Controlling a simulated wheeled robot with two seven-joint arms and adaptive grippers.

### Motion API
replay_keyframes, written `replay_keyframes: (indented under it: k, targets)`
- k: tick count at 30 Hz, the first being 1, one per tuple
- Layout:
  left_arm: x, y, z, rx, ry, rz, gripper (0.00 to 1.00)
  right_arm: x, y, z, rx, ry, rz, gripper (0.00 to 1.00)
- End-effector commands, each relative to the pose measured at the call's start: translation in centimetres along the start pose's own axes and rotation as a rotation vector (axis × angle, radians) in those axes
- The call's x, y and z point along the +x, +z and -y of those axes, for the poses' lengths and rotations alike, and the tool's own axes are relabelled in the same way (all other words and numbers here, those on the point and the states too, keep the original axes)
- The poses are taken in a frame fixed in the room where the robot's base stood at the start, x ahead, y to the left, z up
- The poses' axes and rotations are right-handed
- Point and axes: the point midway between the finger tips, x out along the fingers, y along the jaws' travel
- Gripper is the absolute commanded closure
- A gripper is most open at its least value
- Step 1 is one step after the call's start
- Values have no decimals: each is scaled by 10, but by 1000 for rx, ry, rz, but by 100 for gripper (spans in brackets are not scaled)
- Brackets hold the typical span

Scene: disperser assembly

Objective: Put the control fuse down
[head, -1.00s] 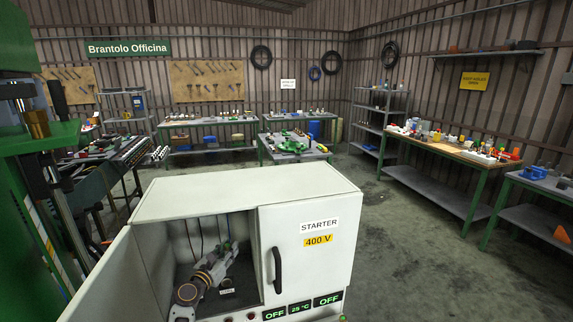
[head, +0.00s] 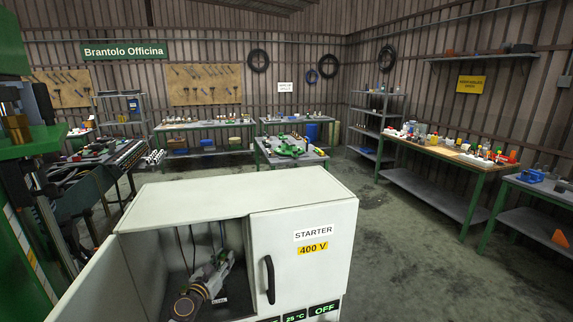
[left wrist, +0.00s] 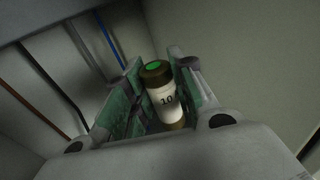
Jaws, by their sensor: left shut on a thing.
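The control fuse (left wrist: 165,102) is a pale cylinder with brown end caps, a green dot on its top and the number 10 on its side. It sits between the green-padded fingers of my left gripper (left wrist: 157,88) in the left wrist view. In the head view my left gripper (head: 222,262) is inside the open left part of the white starter cabinet (head: 215,192), and the fuse cannot be made out there. Whether the fuse touches anything below is hidden. My right gripper is not in view.
The cabinet's open door (head: 90,285) stands at the left, and its closed right front (head: 310,270) has a black handle (head: 268,280). Cables (head: 181,245) hang at the back of the compartment. A green machine (head: 25,150) stands at far left.

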Motion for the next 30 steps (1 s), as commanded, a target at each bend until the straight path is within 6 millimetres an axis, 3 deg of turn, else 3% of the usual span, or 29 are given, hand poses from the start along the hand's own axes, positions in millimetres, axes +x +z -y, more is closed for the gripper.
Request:
replay_keyframes:
  k: [30]
  targets:
    - [-111,-68,27,14,157,2,100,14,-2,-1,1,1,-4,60]
